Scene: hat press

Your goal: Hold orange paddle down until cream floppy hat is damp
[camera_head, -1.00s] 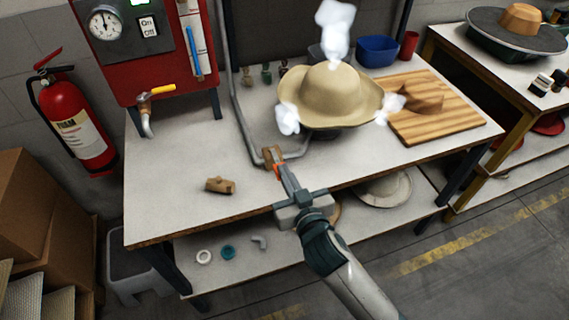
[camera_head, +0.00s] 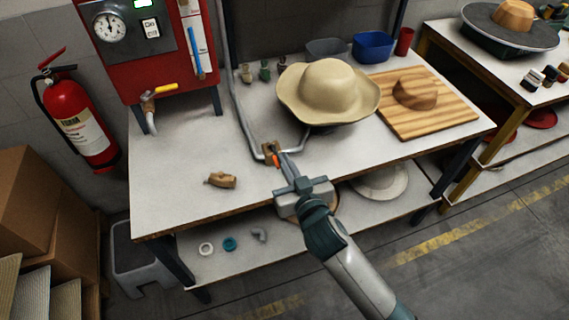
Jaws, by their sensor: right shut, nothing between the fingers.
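The cream floppy hat (camera_head: 327,88) sits brim down over the end of a bent grey pipe at the middle of the workbench (camera_head: 185,200). No steam shows around it. I cannot tell from its colour how damp it is. The orange paddle (camera_head: 275,160) shows only as a small orange patch at the pipe's near bend, beside a brown block; my gripper partly hides it. My right gripper (camera_head: 281,160) is shut and empty, its tips at the paddle. I cannot tell whether they touch it. My left gripper is out of view.
A wooden board (camera_head: 440,112) with a brown hat block (camera_head: 415,92) lies right of the hat. Blue bowl (camera_head: 374,47) and red cup (camera_head: 404,41) stand behind. A brown fitting (camera_head: 220,180) lies left on clear bench. The red boiler (camera_head: 160,75) stands back left.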

